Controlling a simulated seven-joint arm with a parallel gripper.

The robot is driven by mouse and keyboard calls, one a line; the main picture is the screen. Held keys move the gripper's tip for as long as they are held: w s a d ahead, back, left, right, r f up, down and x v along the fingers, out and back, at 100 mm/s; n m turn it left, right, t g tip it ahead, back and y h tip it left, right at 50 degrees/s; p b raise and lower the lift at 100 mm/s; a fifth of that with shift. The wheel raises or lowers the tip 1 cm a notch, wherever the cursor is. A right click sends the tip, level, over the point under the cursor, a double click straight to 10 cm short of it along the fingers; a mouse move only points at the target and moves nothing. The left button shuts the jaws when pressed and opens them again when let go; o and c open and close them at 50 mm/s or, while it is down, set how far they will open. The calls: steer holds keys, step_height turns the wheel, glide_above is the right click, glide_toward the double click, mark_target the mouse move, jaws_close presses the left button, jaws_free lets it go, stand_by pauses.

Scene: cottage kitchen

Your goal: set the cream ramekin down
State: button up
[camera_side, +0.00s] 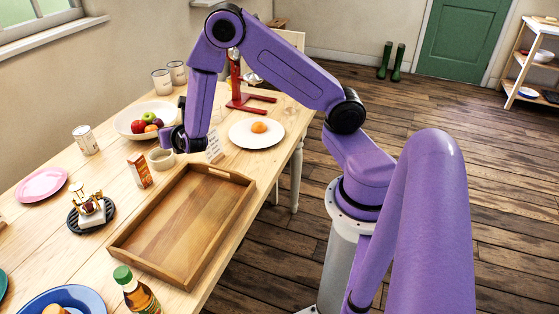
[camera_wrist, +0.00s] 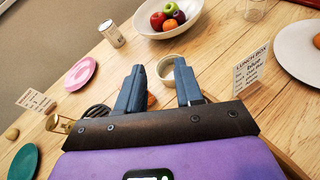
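The cream ramekin (camera_side: 161,159) appears to rest upright on the wooden table, between a small orange-brown box and the fruit plate. In the side view my gripper (camera_side: 172,139) is just above and beside it. In the wrist view the ramekin (camera_wrist: 165,68) shows just past the fingertips of my gripper (camera_wrist: 158,72). The fingers are apart, with a clear gap at the left finger. The right fingertip covers part of the ramekin; I cannot tell whether it touches. Nothing is clamped between the fingers.
A wooden tray (camera_side: 185,225) lies in front. The box (camera_side: 140,170) stands close left of the ramekin. Bare table (camera_side: 45,228) shows at left.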

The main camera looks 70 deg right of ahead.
steer(key=s+a+r+m+g+h, duration=0.1)
steer(key=s+a+r+m+g, duration=0.1)
steer(key=s+r+m, duration=0.35)
steer(key=s+a+r+m+g, duration=0.1)
steer(key=s+r+m+g, duration=0.15)
steer(key=s, duration=0.55)
steer(key=s+a+m+g+y, duration=0.3)
steer(key=s+a+y, duration=0.1)
steer(key=s, duration=0.8)
steer(key=s+a+r+m+g+y, duration=0.1)
steer(key=s+a+m+g+y, duration=0.3)
steer(key=s, duration=0.9)
steer(key=shift+a+r, duration=0.15)
steer(key=shift+r, duration=0.15)
